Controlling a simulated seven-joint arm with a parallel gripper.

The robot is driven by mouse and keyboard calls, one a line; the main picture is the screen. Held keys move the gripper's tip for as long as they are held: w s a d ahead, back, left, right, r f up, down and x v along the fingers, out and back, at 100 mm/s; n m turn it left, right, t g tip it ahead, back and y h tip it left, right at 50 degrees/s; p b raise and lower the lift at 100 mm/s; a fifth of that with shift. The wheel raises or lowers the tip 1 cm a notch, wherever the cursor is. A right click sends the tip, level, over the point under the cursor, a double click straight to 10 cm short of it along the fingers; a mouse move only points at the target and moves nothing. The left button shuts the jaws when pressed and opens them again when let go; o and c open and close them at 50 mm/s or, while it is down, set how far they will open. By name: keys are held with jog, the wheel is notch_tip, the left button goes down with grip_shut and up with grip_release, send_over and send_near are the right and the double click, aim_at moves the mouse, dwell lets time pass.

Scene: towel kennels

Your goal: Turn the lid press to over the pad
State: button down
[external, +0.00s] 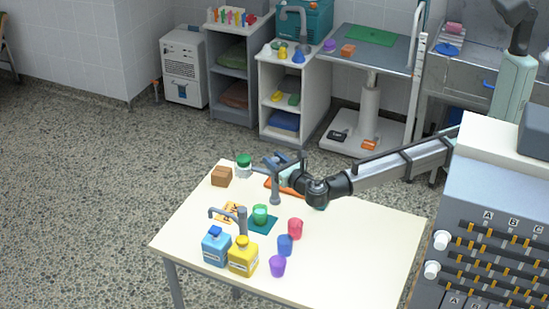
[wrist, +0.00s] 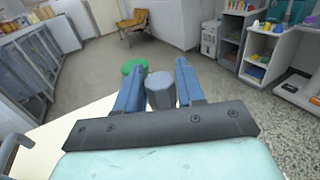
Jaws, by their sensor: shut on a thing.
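A grey upright post (external: 275,188), which looks like the lid press, stands on the cream table near its back. My gripper (external: 279,161) is at the top of this post. In the wrist view my gripper (wrist: 160,88) has its two blue-grey fingers on either side of a grey faceted knob (wrist: 161,91), shut on it. A dark teal pad (external: 269,228) lies in front of the post with a green cup (external: 260,214) on it. My gripper hides part of the press's upper end, so I cannot tell where its arm points.
A grey spout post (external: 242,219) stands left of the pad, behind a blue bottle (external: 216,248) and yellow bottle (external: 242,257). Red (external: 295,229), blue (external: 285,245) and purple (external: 278,266) cups stand right. A green-lidded jar (external: 244,165) and brown box (external: 221,176) are at the back left.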

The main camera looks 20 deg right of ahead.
jog(key=shift+d+n+g+y, duration=0.1)
jog(key=shift+n+g+y, duration=0.2)
jog(key=shift+y, duration=0.3)
jog(key=shift+d+n+g+y, duration=0.1)
jog(key=shift+n+g+y, duration=0.3)
jog(key=shift+n+y, duration=0.3)
jog(key=n+g+y, duration=0.4)
jog(key=y, duration=0.1)
jog(key=shift+w+y, duration=0.1)
jog(key=shift+y, duration=0.2)
jog(key=n+g+y, duration=0.1)
jog(key=n+g, duration=0.1)
jog(key=g, duration=0.1)
jog(key=n+g+y, duration=0.2)
jog(key=g, duration=0.1)
jog(key=shift+a+n+g+y, duration=0.25)
jog(key=shift+n+g+y, duration=0.15)
jog(key=shift+n+g, duration=0.75)
jog(key=c, duration=0.8)
grip_release()
